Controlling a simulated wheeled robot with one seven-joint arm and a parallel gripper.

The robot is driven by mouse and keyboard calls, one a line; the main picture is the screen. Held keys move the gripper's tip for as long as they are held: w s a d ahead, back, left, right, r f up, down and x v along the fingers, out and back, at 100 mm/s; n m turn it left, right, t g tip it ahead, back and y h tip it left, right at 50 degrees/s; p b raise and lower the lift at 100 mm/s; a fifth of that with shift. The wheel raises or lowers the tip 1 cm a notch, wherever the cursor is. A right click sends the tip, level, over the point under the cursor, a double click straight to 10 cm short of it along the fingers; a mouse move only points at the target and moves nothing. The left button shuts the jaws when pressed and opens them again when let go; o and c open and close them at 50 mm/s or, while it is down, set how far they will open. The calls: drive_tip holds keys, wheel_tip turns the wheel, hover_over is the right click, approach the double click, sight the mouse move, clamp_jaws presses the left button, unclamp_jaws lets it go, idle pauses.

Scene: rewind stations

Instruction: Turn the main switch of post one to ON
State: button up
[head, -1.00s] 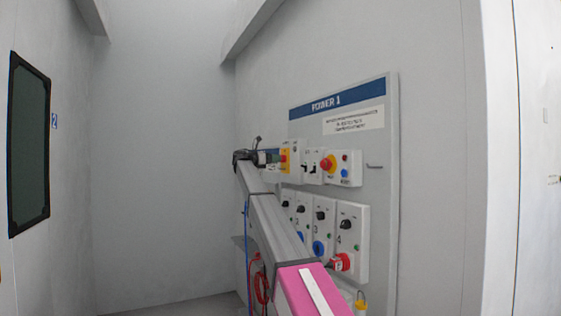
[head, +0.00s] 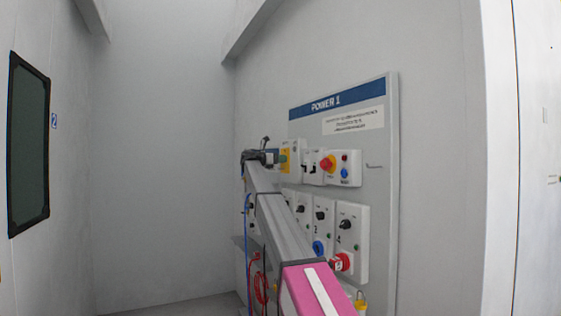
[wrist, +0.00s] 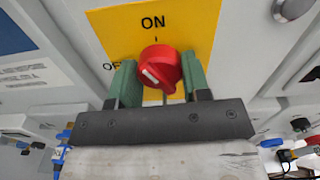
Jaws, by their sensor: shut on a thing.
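The main switch is a red rotary knob (wrist: 160,70) on a yellow plate (wrist: 190,28) marked ON at the top and OFF at the left. The knob's white mark is on its left side, towards the OFF lettering, off the ON line. My gripper (wrist: 158,82) has its green fingers on either side of the knob and is shut on it. In the head view my gripper (head: 283,157) reaches the yellow plate (head: 288,153) at the upper left of the POWER 1 panel (head: 382,190); the knob is hidden there.
Below is a row of numbered modules with black knobs (head: 345,224) and a red socket (head: 341,262). Cables hang at the lower left.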

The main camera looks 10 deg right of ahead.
drive_tip(key=shift+m, duration=2.9)
drive_tip(key=o, duration=0.9)
drive_tip(key=v, duration=1.1)
